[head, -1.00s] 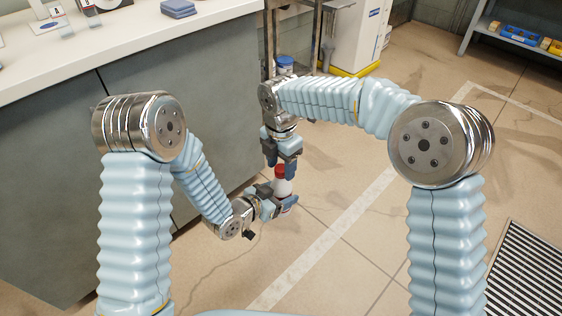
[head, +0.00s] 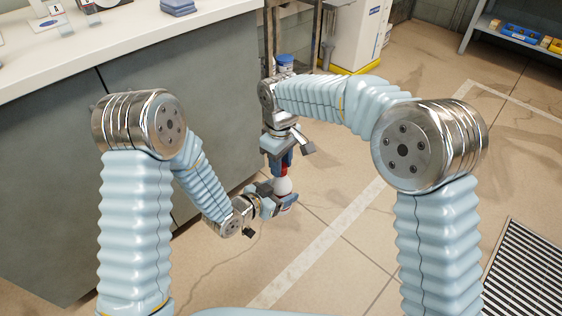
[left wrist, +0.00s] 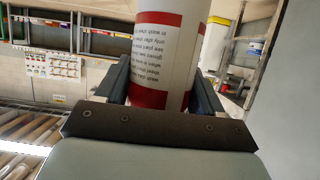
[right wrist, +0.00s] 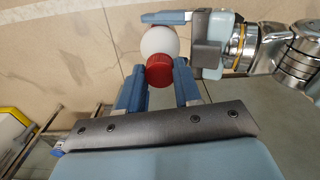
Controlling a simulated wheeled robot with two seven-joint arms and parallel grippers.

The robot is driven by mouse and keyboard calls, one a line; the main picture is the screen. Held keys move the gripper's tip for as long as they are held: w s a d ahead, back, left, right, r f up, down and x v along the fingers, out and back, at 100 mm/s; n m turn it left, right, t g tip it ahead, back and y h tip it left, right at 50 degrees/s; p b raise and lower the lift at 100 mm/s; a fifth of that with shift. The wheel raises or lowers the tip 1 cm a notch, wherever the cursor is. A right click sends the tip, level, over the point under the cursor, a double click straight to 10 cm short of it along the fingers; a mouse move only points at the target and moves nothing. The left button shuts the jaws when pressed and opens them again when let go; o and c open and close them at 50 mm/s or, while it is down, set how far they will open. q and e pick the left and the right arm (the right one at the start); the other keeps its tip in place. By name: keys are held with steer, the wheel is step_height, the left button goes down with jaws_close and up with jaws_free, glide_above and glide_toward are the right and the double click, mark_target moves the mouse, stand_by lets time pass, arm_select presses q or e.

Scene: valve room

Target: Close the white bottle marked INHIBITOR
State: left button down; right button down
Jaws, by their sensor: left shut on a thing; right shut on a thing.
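The white bottle (head: 283,186) stands roughly upright, with red bands and small print in the left wrist view (left wrist: 160,50). The name INHIBITOR cannot be read. My left gripper (head: 282,204) is shut on the bottle's body from the side. A red cap (right wrist: 159,70) is at the bottle's top, in line with its white shoulder (right wrist: 158,42). My right gripper (right wrist: 160,82) points down from above and is shut on the cap; in the head view its fingers partly hide the cap (head: 284,170). I cannot tell whether the cap is seated on the neck.
A counter (head: 130,45) runs along the left. A blue-lidded container (head: 285,63) stands behind my right wrist. A white cabinet (head: 357,35) and a shelf with bins (head: 515,35) are at the back. The floor to the right is clear, with a grate (head: 525,270).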

steer(key=m, duration=0.6)
steer(key=shift+m, duration=0.3)
steer(key=m, duration=0.7)
steer(key=shift+m, duration=0.3)
steer(key=c, duration=0.8)
jaws_free()
steer(key=shift+r, duration=2.25)
steer(key=shift+c, duration=0.2)
